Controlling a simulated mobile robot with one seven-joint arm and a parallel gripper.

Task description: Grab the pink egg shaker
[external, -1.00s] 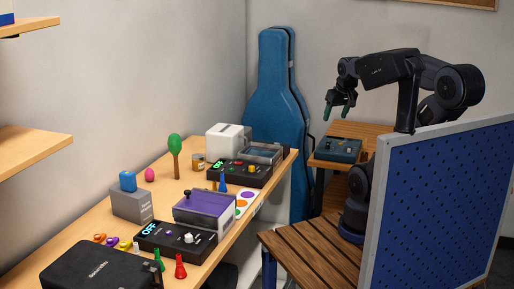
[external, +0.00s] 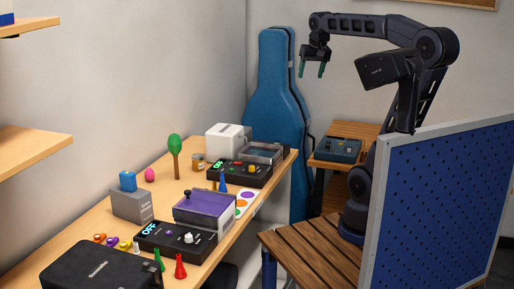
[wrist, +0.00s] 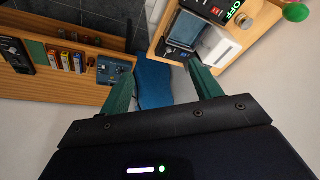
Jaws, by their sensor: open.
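The pink egg shaker (external: 150,175) sits on the long wooden table near its wall side, between a grey box with a blue block on top and a green maraca-like stick. It does not show in the wrist view. My gripper (external: 313,70) is raised in the air in front of the blue instrument case, well to the right of the egg and higher than it. Its two green fingers (wrist: 160,88) are apart with nothing between them, and they point at the blue case beyond.
The green-headed stick (external: 175,150), a white box (external: 224,139) and black control boxes (external: 240,172) stand on the table. The blue case (external: 276,100) leans at the wall. A blue pegboard panel (external: 440,195) stands at the right. The air above the table is clear.

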